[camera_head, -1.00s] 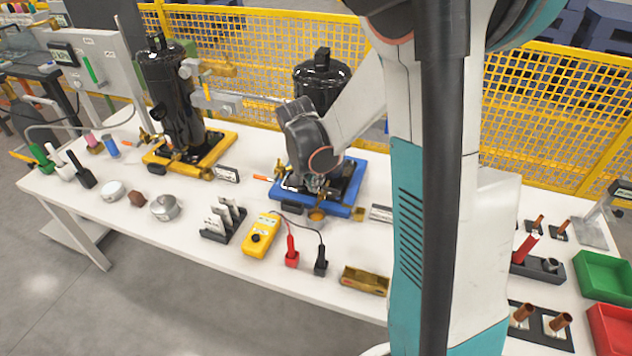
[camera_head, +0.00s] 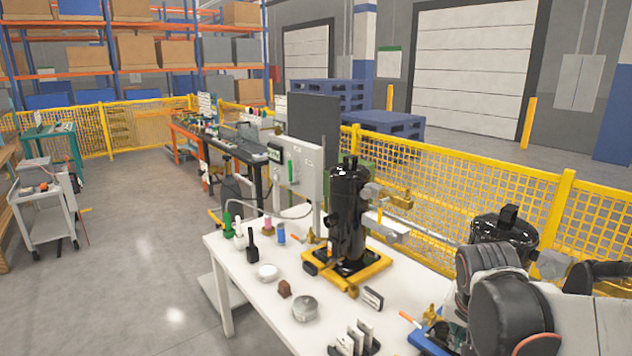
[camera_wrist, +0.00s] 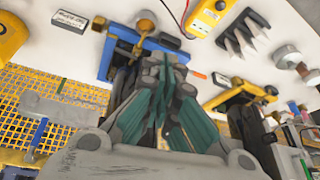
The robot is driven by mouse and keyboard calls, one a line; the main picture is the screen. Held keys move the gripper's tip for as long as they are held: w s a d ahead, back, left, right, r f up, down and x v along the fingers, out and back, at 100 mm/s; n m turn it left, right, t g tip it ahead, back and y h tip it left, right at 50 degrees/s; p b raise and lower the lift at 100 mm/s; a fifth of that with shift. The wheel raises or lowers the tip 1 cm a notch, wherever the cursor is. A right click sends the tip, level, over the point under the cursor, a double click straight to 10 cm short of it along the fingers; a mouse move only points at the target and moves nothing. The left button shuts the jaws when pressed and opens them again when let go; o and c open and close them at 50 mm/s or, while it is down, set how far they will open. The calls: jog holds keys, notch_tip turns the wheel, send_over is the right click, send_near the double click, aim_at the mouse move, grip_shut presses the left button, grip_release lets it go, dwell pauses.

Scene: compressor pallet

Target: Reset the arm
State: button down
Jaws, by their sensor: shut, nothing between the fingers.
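My gripper (camera_wrist: 165,66) shows in the wrist view with its teal-sided fingers drawn together. It is shut and holds nothing. Its tips point at the blue base (camera_wrist: 106,58) on the white table; I cannot tell whether they touch it. In the head view, part of my arm fills the lower right corner, and the fingers are out of view there. The arm hides much of the blue base (camera_head: 424,341) and part of the black compressor (camera_head: 503,232) behind it.
Another black compressor (camera_head: 347,215) stands on a yellow base (camera_head: 376,270) on the white table (camera_head: 245,290). A yellow meter (camera_wrist: 208,18) lies near the gripper. A yellow mesh fence (camera_head: 440,185) runs behind the table.

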jog(key=s+a+r+n+t+y, duration=0.1)
jog(key=s+a+r+n, duration=0.1)
jog(key=s, duration=0.4)
jog(key=s+a+r+n+t+y, duration=0.1)
jog(key=s+a+r+n+t, duration=0.1)
jog(key=s+a+n, duration=0.3)
jog(key=shift+s+a+r, duration=0.55)
jog(key=shift+a+r, duration=0.25)
jog(key=c, duration=2.2)
grip_release()
jog(key=shift+s+a, duration=0.1)
jog(key=shift+s, duration=0.1)
jog(key=shift+c, duration=0.2)
jog(key=o, duration=0.6)
jog(key=shift+n, duration=0.3)
jog(key=shift+a, duration=0.1)
